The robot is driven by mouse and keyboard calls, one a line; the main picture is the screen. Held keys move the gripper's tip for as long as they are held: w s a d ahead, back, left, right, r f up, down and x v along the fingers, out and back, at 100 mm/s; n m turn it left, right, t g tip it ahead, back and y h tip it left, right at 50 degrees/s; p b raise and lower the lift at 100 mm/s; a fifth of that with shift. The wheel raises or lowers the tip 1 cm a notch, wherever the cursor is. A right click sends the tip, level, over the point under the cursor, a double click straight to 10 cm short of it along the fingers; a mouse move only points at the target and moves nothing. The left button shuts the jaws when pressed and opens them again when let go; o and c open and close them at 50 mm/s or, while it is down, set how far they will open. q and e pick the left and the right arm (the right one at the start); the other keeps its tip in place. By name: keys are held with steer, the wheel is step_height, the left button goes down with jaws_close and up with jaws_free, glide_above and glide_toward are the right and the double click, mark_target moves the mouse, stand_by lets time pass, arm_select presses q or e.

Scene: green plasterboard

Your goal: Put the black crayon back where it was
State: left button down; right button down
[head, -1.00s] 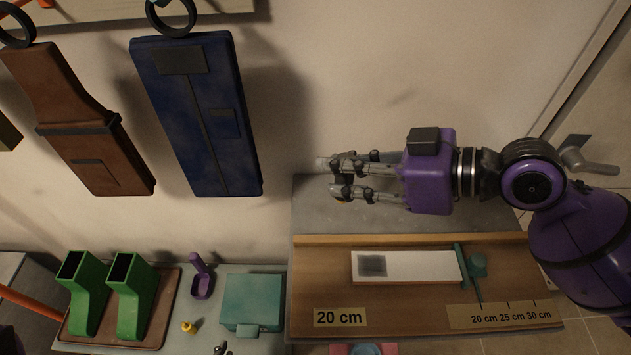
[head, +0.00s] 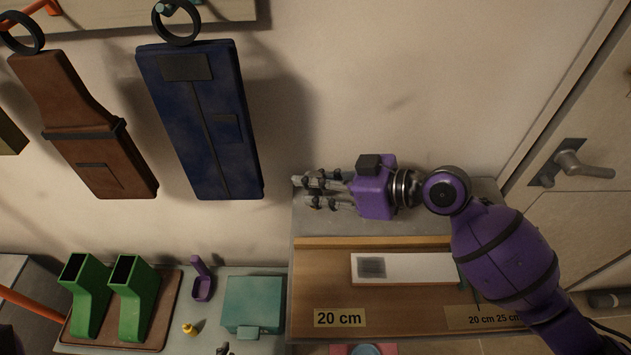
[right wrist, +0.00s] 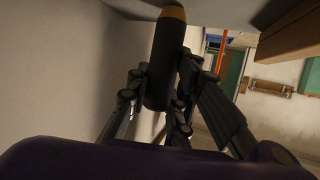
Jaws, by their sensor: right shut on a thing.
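The black crayon (right wrist: 164,58), a thick dark cylinder with an orange band near its end, shows between the fingers in the right wrist view. My right gripper (head: 308,191) is shut on it, over the left end of the grey strip behind the wooden board in the head view. The crayon itself cannot be made out in the head view. A white strip (head: 420,268) with a dark grey rubbed patch (head: 372,267) lies on the wooden board (head: 330,295). My left gripper is not in view.
Left of the board stand a teal box (head: 254,302), a purple scoop (head: 202,284), a small yellow object (head: 190,329) and two green boots (head: 135,300) on a brown tray. A blue case (head: 205,120) and a brown case (head: 85,130) hang on the wall.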

steer(key=shift+f, duration=0.15)
steer(key=c, duration=2)
jaws_free()
steer(key=shift+f, duration=0.15)
steer(key=o, duration=0.4)
steer(key=shift+o, duration=0.2)
